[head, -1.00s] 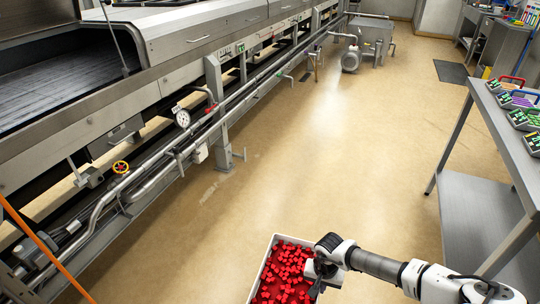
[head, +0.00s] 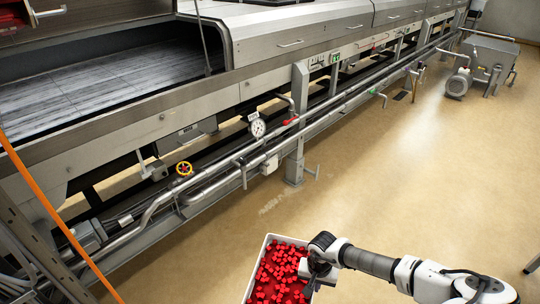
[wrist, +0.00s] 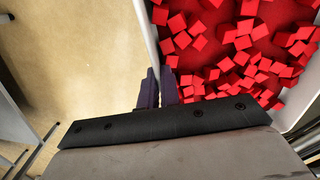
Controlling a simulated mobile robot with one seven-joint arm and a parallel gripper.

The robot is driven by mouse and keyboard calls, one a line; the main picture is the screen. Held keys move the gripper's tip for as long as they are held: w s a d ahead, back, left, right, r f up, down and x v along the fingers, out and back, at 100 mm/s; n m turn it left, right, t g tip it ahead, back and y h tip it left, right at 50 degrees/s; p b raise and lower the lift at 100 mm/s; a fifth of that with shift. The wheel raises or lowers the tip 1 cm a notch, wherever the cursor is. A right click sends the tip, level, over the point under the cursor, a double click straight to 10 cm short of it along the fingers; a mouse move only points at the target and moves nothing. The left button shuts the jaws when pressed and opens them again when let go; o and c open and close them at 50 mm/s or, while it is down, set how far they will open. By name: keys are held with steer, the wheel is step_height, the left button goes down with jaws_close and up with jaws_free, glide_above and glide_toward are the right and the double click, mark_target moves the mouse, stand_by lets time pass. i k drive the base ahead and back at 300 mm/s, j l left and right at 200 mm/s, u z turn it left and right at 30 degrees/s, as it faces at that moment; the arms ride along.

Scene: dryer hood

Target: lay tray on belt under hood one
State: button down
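A white tray (head: 257,264) full of small red cubes is at the bottom of the head view, held out in front of me. My gripper (head: 309,270) is at its right side. In the wrist view, the two dark fingers (wrist: 158,88) straddle the tray's wall (wrist: 147,32) and look closed on it. The grey belt (head: 95,88) lies at the left, with its near stretch open on top. A metal hood (head: 290,32) with a handle covers the belt farther along to the right. The belt under the hood is mostly hidden.
An orange bar (head: 60,220) slants at the left. The floor (head: 410,190) to the right is clear. A pump (head: 458,83) stands far back.

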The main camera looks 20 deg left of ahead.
mark_target(122, 87)
steer(key=i+l+u, duration=0.25)
steer(key=u, duration=0.2)
steer(key=i+l+u, duration=0.25)
steer(key=u, duration=0.25)
steer(key=i+l+u, duration=0.15)
steer(key=l+u, duration=0.3)
